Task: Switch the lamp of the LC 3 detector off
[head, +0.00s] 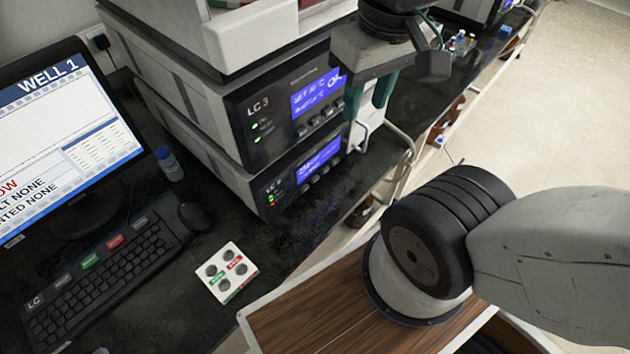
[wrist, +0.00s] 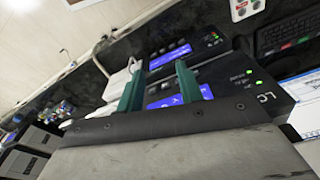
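The LC 3 stack stands on the dark bench in the head view. Its upper visible module (head: 243,110) is labelled LC 3, with a blue screen (head: 317,94), two green lights and a row of small dark buttons (head: 318,122) under the screen. The lower module (head: 263,190) has a blue screen (head: 319,158), small lights and buttons. I cannot read which one is the detector. My gripper (head: 366,110) is in front of the upper module's right end, its two teal fingers apart and empty. The fingers also show in the wrist view (wrist: 158,78), partly covering the screens.
A monitor (head: 62,130), keyboard (head: 105,265), mouse (head: 194,216) and blue-capped bottle (head: 169,164) are left of the stack. A white button pad (head: 227,272) lies nearer. A white rail (head: 405,160) runs along the bench edge. Bottles (head: 460,43) stand farther back.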

